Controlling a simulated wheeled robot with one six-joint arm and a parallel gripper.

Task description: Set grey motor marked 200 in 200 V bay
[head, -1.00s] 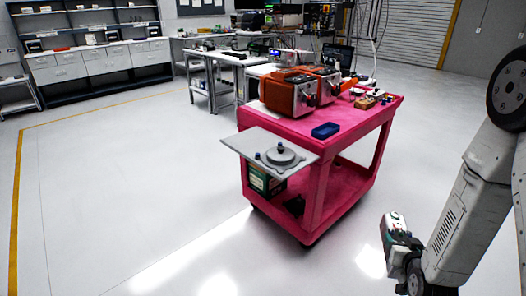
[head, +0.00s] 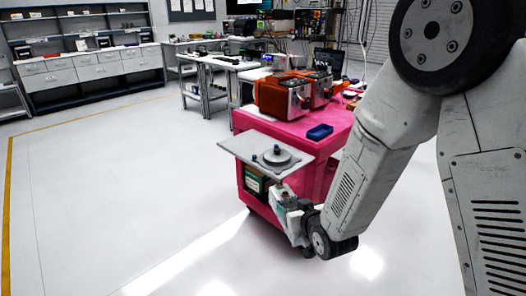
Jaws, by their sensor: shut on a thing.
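My gripper (head: 284,205) is in the head view, low in front of the pink cart and just below the grey plate on its near side. It points up and left. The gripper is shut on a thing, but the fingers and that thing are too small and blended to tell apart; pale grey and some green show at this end. I cannot make out a grey motor marked 200 or its marking. No bay labelled 200 V can be read in this view.
The pink cart (head: 285,127) carries two orange-and-silver units (head: 270,98) and a blue tray (head: 319,132). Its grey side plate (head: 242,147) bears a round grey fixture (head: 277,157). A green box (head: 256,180) is below. My arm hides the cart's right side. Left floor is clear.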

